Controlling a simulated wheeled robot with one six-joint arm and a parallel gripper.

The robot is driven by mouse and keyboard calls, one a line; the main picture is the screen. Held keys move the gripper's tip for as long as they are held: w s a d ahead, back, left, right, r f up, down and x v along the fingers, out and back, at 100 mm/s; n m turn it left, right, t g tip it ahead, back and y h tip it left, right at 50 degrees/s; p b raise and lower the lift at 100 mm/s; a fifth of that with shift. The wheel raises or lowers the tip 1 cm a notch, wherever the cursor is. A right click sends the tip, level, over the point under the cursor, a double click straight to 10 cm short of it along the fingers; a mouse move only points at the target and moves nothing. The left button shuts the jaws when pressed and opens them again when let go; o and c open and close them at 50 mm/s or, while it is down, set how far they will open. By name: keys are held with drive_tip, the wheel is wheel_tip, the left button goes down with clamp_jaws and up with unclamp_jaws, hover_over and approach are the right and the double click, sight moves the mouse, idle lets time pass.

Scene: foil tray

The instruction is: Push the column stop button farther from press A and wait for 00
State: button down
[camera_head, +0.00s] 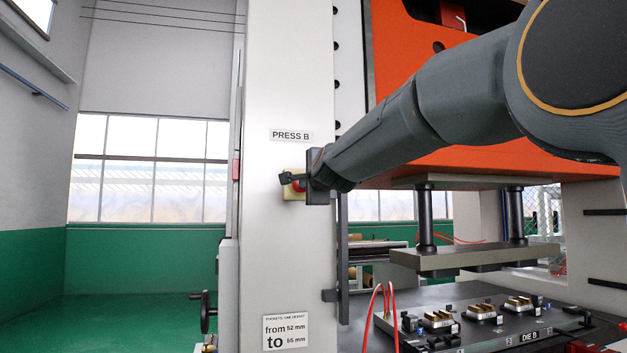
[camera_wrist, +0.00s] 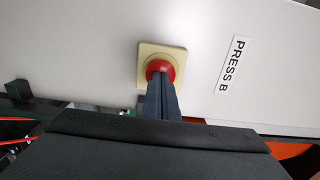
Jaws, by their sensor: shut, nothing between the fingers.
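A red stop button on a pale yellow plate (camera_head: 292,193) is mounted on the light column below the PRESS B label (camera_head: 291,135). My gripper (camera_head: 288,178) is in front of it and hides much of the button in the head view. In the wrist view the red button (camera_wrist: 161,67) sits on its yellow plate (camera_wrist: 147,52). My shut fingers (camera_wrist: 161,82) overlap the button's lower part, with nothing between them. The tips appear at the button face; whether they press it in, I cannot tell. No 00 display is visible.
The orange press (camera_head: 480,165) with its upper plate (camera_head: 470,258) stands right of the column. Below is a die marked DIE B (camera_head: 532,336). Red hoses (camera_head: 378,296) rise near the column. A sign (camera_head: 285,332) is low on the column. Open green floor (camera_head: 130,310) lies left.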

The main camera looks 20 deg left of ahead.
drive_tip(key=b+v, duration=0.3)
drive_tip(key=v, duration=1.1)
drive_tip(key=shift+a, duration=0.1)
